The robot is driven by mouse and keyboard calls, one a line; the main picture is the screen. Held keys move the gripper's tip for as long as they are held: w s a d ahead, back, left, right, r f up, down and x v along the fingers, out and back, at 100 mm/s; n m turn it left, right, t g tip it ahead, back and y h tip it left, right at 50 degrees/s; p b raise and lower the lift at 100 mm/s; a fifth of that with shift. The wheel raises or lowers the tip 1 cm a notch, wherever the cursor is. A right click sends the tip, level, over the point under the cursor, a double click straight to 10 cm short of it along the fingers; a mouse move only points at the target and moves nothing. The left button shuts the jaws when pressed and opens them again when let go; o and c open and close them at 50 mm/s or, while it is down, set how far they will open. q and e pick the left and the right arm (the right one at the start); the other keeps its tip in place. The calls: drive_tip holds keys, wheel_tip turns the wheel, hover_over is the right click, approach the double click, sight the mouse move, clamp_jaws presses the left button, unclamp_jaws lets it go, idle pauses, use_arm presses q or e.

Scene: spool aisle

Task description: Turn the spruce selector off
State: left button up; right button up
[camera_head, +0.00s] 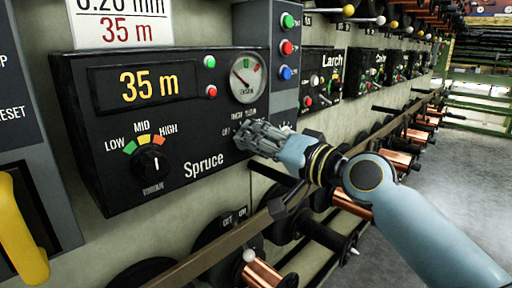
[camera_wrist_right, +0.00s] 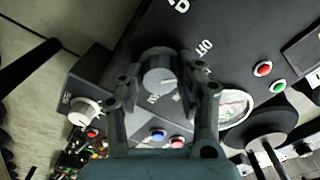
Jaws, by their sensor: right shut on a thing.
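The black Spruce panel (camera_head: 120,190) is on the wall at the left of the head view, with a 35 m display. Its selector sits at the lower right, under the tension gauge, and my right gripper mostly hides it there; printed labels, including OFF, show just above. In the right wrist view the selector (camera_wrist_right: 158,68) is a round grey knob with a light mark near its lower edge. My right gripper (camera_head: 250,139) is closed around it, a finger on each side. I cannot tell for certain which label the mark points at. My left gripper is not in view.
Copper spools (camera_head: 262,278) and a long rail (camera_head: 215,255) lie below. The floor (camera_head: 440,180) at the right is clear.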

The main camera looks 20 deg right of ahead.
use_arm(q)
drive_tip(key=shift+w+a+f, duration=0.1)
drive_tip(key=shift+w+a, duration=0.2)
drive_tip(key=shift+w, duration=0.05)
use_arm(e)
drive_tip(key=shift+f+n, duration=0.15)
drive_tip(key=shift+n, duration=0.25)
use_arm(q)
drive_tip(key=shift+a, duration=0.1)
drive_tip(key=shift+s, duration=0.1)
use_arm(e)
drive_tip(key=o, duration=1.1)
drive_tip(key=shift+o, duration=0.2)
drive_tip(key=v, duration=1.2)
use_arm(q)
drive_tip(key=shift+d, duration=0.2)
